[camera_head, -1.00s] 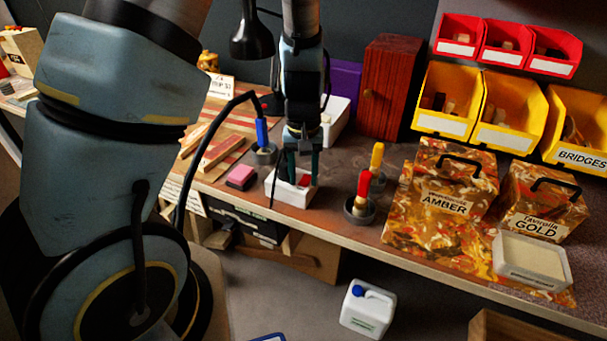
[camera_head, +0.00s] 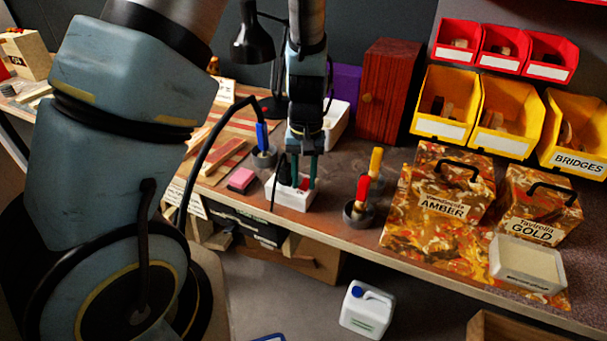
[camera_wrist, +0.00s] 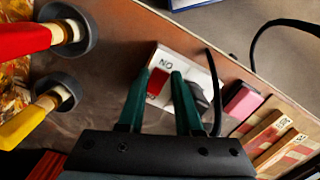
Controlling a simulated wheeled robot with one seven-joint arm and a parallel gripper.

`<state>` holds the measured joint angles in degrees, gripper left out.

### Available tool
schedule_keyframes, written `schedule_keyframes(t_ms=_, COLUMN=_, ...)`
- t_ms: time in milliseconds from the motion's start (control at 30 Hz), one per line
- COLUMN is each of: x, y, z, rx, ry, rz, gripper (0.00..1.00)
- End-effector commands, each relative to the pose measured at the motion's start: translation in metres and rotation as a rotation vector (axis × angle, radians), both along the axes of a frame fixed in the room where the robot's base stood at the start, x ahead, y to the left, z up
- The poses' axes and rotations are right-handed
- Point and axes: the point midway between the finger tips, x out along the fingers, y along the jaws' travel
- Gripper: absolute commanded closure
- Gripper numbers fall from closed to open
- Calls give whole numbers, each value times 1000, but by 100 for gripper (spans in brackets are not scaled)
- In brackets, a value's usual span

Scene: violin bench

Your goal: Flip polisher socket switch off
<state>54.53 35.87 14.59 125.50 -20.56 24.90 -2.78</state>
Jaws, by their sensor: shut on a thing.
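The polisher socket is a white box (camera_head: 292,199) near the bench's front edge, with a red switch (camera_head: 305,182) and a black plug (camera_head: 284,172) with a cable. My gripper (camera_head: 304,181) points down over the switch's end of the box. The upside-down word ON is printed on the white box (camera_wrist: 170,60) beside the switch. The black plug (camera_wrist: 199,97) is just right of my right finger. Which way the switch is tilted cannot be told.
A pink block (camera_head: 241,179) and a pot with a blue-handled tool (camera_head: 262,140) stand left of the socket. Pots with red-handled (camera_head: 363,187) and yellow-handled (camera_head: 376,160) tools stand right. The amber box (camera_head: 445,185) is further right.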

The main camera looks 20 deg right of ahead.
Motion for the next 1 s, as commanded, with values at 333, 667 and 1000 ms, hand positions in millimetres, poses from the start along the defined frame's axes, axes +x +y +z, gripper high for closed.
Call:
schedule_keyframes(t_ms=333, x=6, y=-4, z=4, rx=123, ry=128, rz=1, gripper=100)
schedule_keyframes(t_ms=667, x=6, y=-4, z=2, rx=130, ry=136, rz=3, gripper=100)
schedule_keyframes(t_ms=1000, x=5, y=-4, z=2, rx=130, ry=137, rz=1, gripper=54)
